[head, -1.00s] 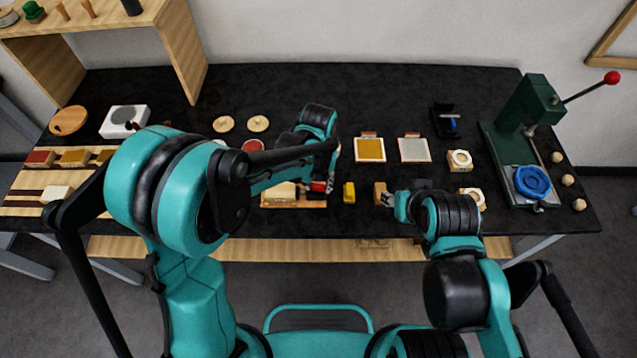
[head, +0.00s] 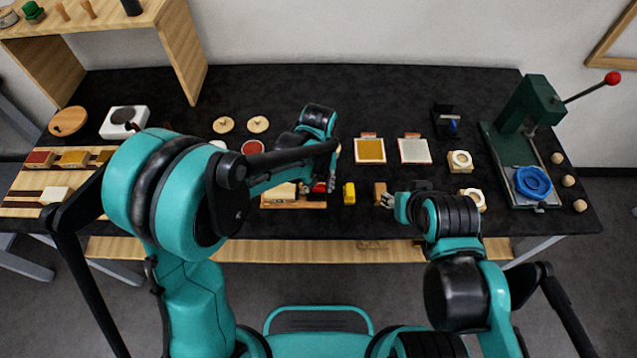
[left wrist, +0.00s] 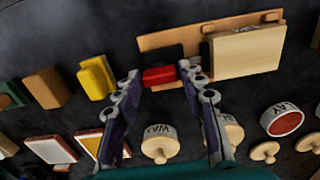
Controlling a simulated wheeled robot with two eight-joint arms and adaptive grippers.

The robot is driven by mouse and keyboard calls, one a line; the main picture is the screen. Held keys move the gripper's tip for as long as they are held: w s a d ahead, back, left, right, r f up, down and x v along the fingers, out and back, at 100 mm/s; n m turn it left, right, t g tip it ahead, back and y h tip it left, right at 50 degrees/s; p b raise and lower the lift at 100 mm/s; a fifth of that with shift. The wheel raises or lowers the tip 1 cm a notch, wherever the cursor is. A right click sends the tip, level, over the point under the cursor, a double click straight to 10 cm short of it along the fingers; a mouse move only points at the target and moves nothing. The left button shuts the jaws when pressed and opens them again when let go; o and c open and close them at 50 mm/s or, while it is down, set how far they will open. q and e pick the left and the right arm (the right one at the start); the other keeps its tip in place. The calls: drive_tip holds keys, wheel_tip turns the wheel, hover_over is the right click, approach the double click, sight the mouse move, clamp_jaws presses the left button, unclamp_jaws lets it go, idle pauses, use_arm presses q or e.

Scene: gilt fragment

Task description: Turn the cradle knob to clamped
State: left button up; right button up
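The cradle is a wooden board (left wrist: 158,41) with a pale wood block (left wrist: 247,53) and a dark part on it; it also shows in the head view (head: 312,205). The small red knob (left wrist: 160,75) sits at its edge beside the block, partly hidden by my arm in the head view (head: 319,187). My left gripper (left wrist: 160,82) is open, with a fingertip on either side of the knob and small gaps showing. I cannot read the knob's setting. My right gripper (head: 387,200) is beside a brown wooden block (head: 379,192); its fingers are too small to judge.
A yellow block (head: 349,193) stands just right of the cradle. Framed gold (head: 370,150) and silver (head: 414,150) panels lie behind. A green press (head: 527,105) stands at the right.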

sight(318, 186)
use_arm(q)
drive_tip(key=shift+o, duration=0.6)
wheel_tip(318, 186, up, 12)
idle(0.5)
drive_tip(key=s+a+t+b, duration=0.1)
drive_tip(key=s+a+t, duration=0.2)
drive_tip(key=s+a, duration=0.3)
drive_tip(key=s+a+t+b, duration=0.1)
drive_tip(key=s+a+t, duration=0.3)
drive_tip(key=a, duration=0.7)
drive_tip(key=shift+s+a, duration=0.4)
drive_tip(key=shift+s, duration=0.7)
